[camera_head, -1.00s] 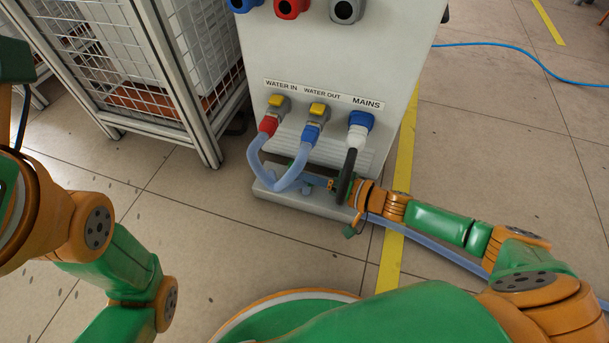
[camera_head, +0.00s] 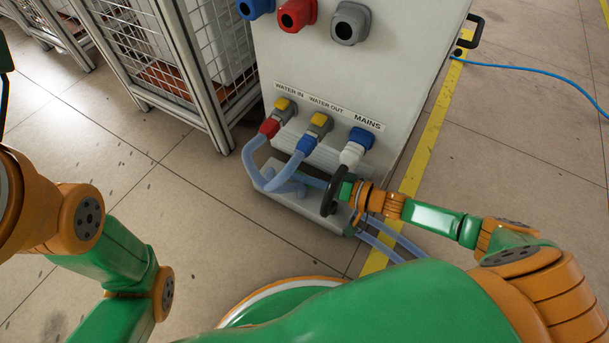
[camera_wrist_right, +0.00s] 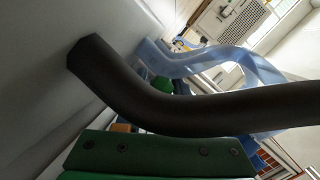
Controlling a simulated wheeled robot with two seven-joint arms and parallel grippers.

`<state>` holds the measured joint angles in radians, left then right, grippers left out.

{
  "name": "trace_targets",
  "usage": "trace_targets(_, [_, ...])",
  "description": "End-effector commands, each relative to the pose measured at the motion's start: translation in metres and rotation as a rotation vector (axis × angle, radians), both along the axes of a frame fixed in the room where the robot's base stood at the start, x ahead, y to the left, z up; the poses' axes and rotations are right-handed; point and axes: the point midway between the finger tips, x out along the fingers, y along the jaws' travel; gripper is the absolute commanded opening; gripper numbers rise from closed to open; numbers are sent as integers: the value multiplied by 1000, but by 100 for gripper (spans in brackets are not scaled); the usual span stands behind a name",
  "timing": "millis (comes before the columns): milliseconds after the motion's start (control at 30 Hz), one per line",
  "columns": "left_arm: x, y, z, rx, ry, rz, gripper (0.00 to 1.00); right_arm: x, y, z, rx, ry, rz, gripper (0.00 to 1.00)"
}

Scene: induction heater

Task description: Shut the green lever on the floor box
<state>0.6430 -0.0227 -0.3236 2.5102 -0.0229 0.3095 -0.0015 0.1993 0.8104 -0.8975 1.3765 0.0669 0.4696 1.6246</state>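The floor box (camera_head: 305,207) is a low grey box at the foot of the white heater cabinet, partly covered by hoses. A small green piece (camera_head: 349,231) shows at its right end; I cannot tell whether it is the lever. My right gripper (camera_head: 344,188) is at the box's right end, beside the thick black mains cable (camera_head: 329,193), which partly hides it. In the right wrist view the cable (camera_wrist_right: 160,108) crosses in front of a green finger (camera_wrist_right: 155,152), and a small green shape (camera_wrist_right: 162,85) shows behind it. The finger opening is hidden. My left gripper is out of view.
Clear blue water hoses (camera_head: 285,180) loop from the red and blue couplings over the box. More hose (camera_head: 385,238) runs along the floor under my right arm. A wire-mesh cage (camera_head: 215,70) stands to the left. The floor in front is clear.

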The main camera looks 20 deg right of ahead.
Motion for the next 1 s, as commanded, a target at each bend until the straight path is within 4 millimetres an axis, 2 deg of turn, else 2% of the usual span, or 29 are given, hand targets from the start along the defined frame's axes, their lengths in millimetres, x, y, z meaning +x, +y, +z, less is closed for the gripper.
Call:
trace_targets(33, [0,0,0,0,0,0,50,0,0,0,0,0,0,53])
trace_targets(67, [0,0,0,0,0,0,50,0,0,0,0,0,0,61])
trace_targets(367, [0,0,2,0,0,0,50,-1,-1,2,1,0,-1,62])
trace_targets(533, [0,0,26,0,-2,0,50,-22,-24,13,-2,6,-3,62])
trace_targets(700, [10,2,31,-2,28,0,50,-43,-45,17,-2,3,-2,62])
trace_targets(1000, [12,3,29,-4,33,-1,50,-48,-50,15,1,0,-2,62])
